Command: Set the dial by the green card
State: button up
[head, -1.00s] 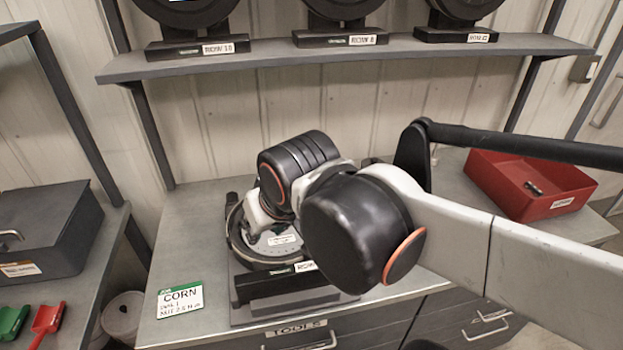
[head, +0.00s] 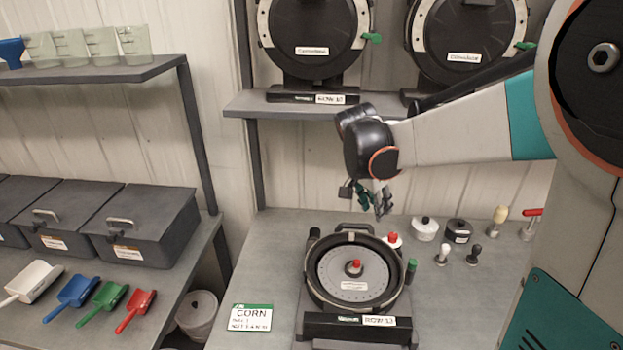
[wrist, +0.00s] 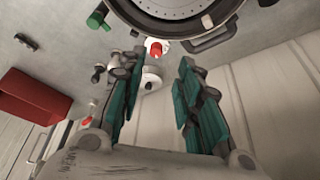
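The seed meter (head: 313,293) stands on the bench, with a round pale disc (head: 338,274) and red centre knob (head: 354,268) inside its dark ring. A red-capped knob (head: 393,240) and a green knob (head: 411,268) stand at its right side. The green-topped card (head: 250,318) reads CORN; its smaller lines are hard to read. It lies left of the meter. My gripper (head: 377,203) is in the air above and behind the meter, touching nothing. In the wrist view its fingers (wrist: 160,65) are apart and empty, with the meter (wrist: 175,38) at the top.
Several small knobs and pots, one a white pot (head: 424,229), stand right of the meter. A shelf (head: 285,108) with more meters hangs behind. Left are lidded boxes (head: 140,222) and coloured scoops (head: 136,305). A red tray (wrist: 35,97) shows in the wrist view.

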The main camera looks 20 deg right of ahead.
jog(key=w+d+f+m+g, duration=0.1)
jog(key=w+d+f+m, duration=0.1)
jog(key=w+d+m, duration=0.15)
jog(key=b, duration=0.2)
send_near(393, 235)
jog(key=x, duration=0.8)
jog(key=shift+d+f, duration=0.15)
jog(key=shift+f, duration=0.15)
jog(key=shift+h, duration=0.3)
grip_shut()
